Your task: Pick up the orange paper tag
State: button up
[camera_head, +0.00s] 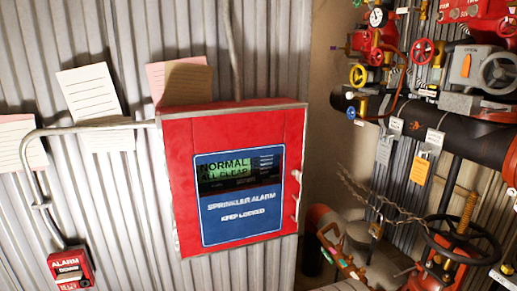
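The orange paper tag (418,171) hangs at the right side of the view, below the dark horizontal pipe (475,139). It is small, tilted a little, and sits just under a grey padlock-like piece (433,139). A grey tag (385,150) hangs to its left. I cannot tell exactly how the orange tag is attached. My gripper is not in view.
A red sprinkler alarm box (181,192) is on the corrugated wall at the centre. Red valves and gauges (377,18) crowd the upper right. A dark handwheel (462,240) and a chain (375,197) are below the tag. A red alarm pull (71,266) is lower left.

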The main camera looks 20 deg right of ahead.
aim_at(421, 166)
jog(key=l+z, duration=0.1)
jog(key=z, duration=0.4)
jog(key=l+z, duration=0.1)
jog(key=z, duration=0.35)
jog(key=l+z, duration=0.15)
jog(key=z, duration=0.35)
